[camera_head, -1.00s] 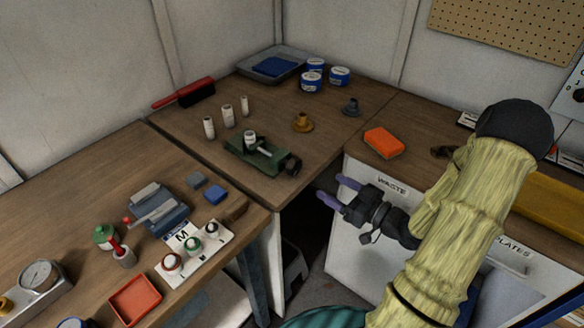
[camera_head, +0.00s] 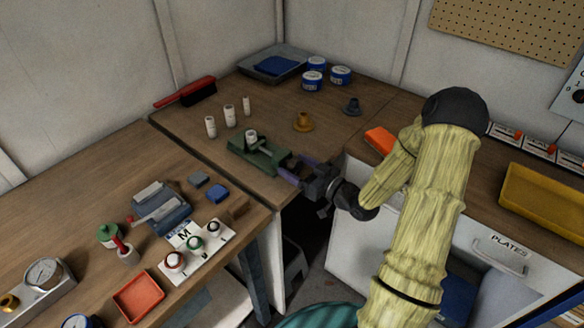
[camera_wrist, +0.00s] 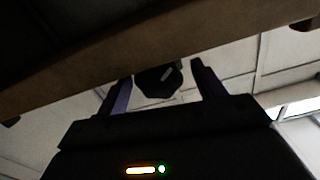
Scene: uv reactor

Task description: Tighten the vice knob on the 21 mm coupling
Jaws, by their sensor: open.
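The green vice (camera_head: 262,158) sits near the front edge of the corner table, with a white coupling (camera_head: 251,138) upright in it. In the head view my gripper (camera_head: 293,168) is at the vice's right end, its purple fingers around the knob's place and partly hiding it. In the wrist view the dark faceted vice knob (camera_wrist: 158,82) shows between the two open fingers of my gripper (camera_wrist: 162,76), with a gap visible on each side. I cannot tell whether either finger touches the knob.
The table's wooden edge (camera_wrist: 60,85) runs close above the fingers in the wrist view. Several white couplings (camera_head: 229,116) stand behind the vice. An orange block (camera_head: 380,140) lies near my arm.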

